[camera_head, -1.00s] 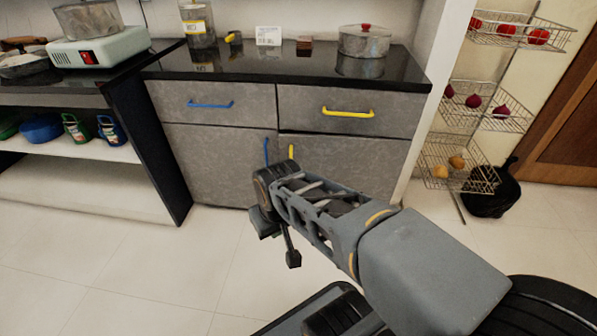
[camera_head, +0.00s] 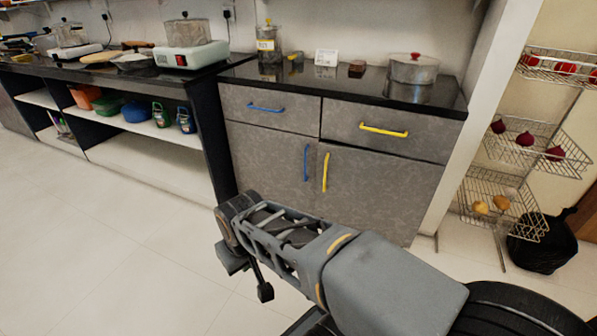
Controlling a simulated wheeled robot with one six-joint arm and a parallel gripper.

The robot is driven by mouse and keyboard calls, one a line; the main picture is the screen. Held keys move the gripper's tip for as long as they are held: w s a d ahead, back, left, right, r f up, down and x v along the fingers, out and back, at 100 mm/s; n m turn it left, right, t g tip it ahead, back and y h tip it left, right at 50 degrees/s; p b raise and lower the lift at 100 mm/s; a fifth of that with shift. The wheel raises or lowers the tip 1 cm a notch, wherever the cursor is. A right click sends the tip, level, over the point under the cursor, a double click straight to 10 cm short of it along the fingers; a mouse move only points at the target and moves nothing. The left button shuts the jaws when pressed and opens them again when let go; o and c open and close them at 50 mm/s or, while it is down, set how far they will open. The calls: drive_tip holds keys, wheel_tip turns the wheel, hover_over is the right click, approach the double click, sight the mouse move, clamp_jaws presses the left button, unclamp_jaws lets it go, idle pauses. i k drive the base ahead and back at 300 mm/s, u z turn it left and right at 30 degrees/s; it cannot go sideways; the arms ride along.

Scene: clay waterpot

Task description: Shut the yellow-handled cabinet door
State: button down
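The yellow-handled cabinet door (camera_head: 385,195) is the grey lower right door, with an upright yellow handle (camera_head: 326,172) near its left edge. My gripper (camera_head: 248,275) points down in front of the cabinet, left of and below the yellow handle in the picture. It appears apart from the door and holds nothing visible. The finger opening is not clear from this angle.
A blue-handled door (camera_head: 265,165) stands left of the yellow-handled one. Two drawers sit above, with blue and yellow handles. A wire rack (camera_head: 500,205) and black bag (camera_head: 540,242) are at right. Open shelves (camera_head: 140,150) run left. Floor (camera_head: 110,235) at front left is clear.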

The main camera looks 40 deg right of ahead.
sight(391, 196)
drive_tip(key=u, duration=0.2)
drive_tip(key=i, duration=0.9)
drive_tip(key=z, duration=1.5)
